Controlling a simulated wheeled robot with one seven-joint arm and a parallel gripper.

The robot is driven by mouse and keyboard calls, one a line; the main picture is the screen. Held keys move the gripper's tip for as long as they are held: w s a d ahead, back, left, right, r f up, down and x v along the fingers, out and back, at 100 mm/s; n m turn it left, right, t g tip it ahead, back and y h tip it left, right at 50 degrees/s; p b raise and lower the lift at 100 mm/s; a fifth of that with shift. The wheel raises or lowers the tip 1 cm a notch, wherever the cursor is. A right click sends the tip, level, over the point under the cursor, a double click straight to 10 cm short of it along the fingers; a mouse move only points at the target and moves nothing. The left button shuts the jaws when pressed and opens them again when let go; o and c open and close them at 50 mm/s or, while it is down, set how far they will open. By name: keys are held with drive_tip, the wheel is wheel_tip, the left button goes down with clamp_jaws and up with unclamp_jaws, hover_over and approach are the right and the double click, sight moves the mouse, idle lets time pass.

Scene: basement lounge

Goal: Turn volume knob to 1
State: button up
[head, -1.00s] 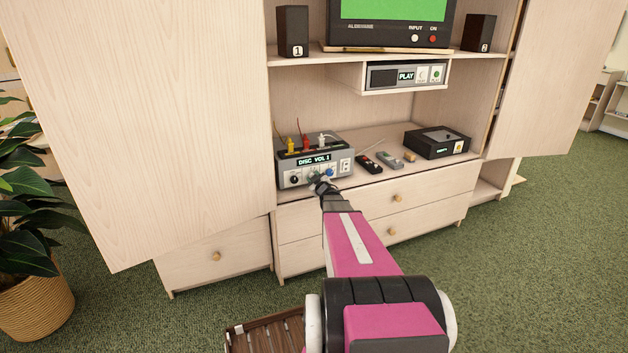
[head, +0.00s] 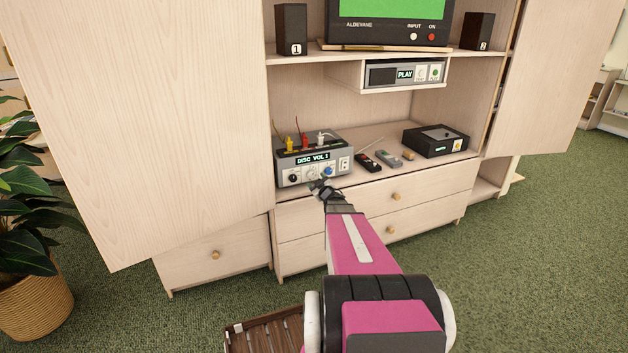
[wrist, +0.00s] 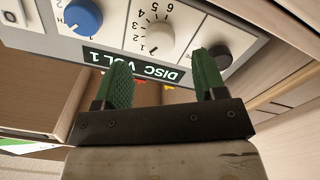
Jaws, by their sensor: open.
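The grey amplifier (head: 347,165) sits on the cabinet shelf, and its display (head: 313,159) reads "DISC VOL 1". Its front has a black knob (head: 292,178), a white knob (head: 311,173) and a blue knob (head: 327,170). The wrist view sees the panel upside down. There the white knob (wrist: 153,38) has a ring of numbers and lies between the blue knob (wrist: 84,15) and the black knob (wrist: 212,55). My gripper (head: 320,185) is just in front of the panel. Its green fingers (wrist: 161,62) are apart and empty, with the white knob beyond the gap between them.
Cables plug into the amplifier's top. Remotes (head: 368,163) and a black player (head: 436,141) sit to its right on the shelf. A large open cabinet door (head: 150,120) stands to the left. Drawers are below. A potted plant (head: 30,240) stands at far left.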

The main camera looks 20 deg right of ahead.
drive_tip(key=s, duration=0.6)
idle(0.3)
drive_tip(key=s+a+f+m+g, duration=0.2)
drive_tip(key=s+a+m+g, duration=0.1)
drive_tip(key=s+a+g, duration=0.6)
drive_tip(key=s+a+f+m+g, duration=0.3)
drive_tip(key=s+a+g, duration=0.6)
drive_tip(key=s+a, duration=0.5)
drive_tip(key=shift+a+h, duration=0.3)
drive_tip(key=shift+a, duration=0.1)
